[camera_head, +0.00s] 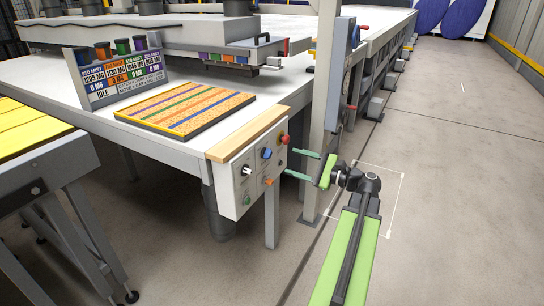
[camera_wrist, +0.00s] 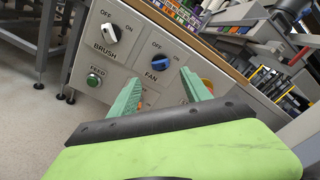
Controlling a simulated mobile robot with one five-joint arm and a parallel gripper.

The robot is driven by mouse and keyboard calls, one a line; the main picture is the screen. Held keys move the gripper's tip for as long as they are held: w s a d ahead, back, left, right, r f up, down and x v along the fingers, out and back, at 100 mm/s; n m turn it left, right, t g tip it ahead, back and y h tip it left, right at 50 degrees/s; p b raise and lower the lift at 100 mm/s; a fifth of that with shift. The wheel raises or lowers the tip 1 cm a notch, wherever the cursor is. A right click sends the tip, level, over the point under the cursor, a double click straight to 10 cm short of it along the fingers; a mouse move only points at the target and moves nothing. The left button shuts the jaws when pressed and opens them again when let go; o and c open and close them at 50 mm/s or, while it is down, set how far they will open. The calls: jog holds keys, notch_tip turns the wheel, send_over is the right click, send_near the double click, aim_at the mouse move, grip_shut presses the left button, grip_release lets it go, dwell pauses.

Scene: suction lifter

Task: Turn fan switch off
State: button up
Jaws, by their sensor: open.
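The fan switch (camera_head: 266,153) is a blue knob on the grey control panel (camera_head: 236,190) at the table's end. In the wrist view the fan switch (camera_wrist: 160,63) sits above the word FAN, between OFF at upper left and ON at right. Which mark it points to is hard to tell. My gripper (camera_head: 290,162) is open and empty, to the right of the panel, with its fingers toward it. In the wrist view the fingertips of my gripper (camera_wrist: 160,76) lie either side of the FAN label, apparently short of the knob.
A brush switch (camera_wrist: 110,33) and a green feed button (camera_wrist: 95,80) are left of the fan switch. A red button (camera_head: 283,139) is at the panel's upper right. An orange control (camera_head: 268,182) is below the fan switch. A grey post (camera_head: 322,110) stands behind my gripper. Floor at right is clear.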

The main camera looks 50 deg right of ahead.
aim_at(267, 154)
jog(key=x, duration=0.9)
jog(key=shift+w, duration=0.3)
grip_shut()
